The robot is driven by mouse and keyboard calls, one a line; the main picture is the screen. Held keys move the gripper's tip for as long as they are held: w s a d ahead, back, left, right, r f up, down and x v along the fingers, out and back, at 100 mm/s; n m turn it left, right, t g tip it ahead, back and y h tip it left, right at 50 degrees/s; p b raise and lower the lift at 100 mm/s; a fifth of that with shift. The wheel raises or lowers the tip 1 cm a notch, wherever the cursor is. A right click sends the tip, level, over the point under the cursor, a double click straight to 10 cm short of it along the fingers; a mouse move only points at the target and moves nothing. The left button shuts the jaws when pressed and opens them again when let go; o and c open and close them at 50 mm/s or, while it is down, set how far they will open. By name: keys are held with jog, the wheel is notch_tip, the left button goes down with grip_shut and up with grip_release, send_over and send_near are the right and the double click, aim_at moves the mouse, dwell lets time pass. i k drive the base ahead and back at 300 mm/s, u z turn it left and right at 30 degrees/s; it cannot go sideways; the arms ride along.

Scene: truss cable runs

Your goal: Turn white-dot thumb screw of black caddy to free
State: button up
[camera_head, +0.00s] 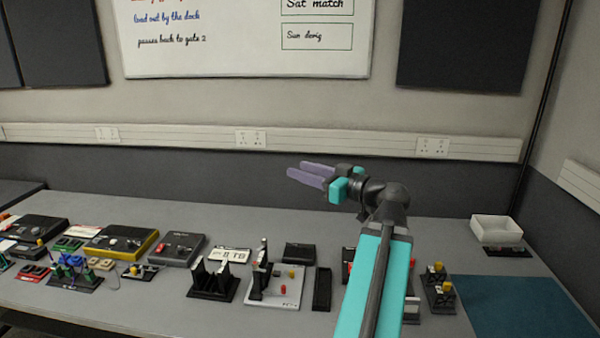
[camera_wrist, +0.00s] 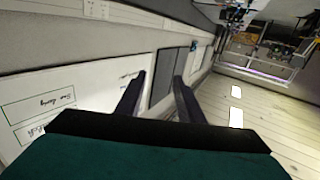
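My gripper (camera_head: 297,168) is raised above the back of the bench, pointing left in the head view. Its two lilac fingers are apart with nothing between them. The gap between the fingers also shows in the wrist view (camera_wrist: 160,78), which faces the wall and the room, not the bench. Several black holders stand on the bench, including a slotted one (camera_head: 214,283) and one with yellow knobs (camera_head: 439,290) right of my arm. I cannot tell which is the black caddy. No white dot can be made out on any screw at this size.
The grey bench (camera_head: 150,207) is crowded along its front with boxes and small fixtures, including a yellow-edged box (camera_head: 121,241) and a pale plate with red and yellow knobs (camera_head: 275,290). A white tray (camera_head: 494,229) and a blue mat (camera_head: 525,306) are at right. The back strip is clear.

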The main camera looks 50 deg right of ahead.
aim_at(264, 241)
jog(key=k, duration=1.2)
jog(key=z, duration=0.05)
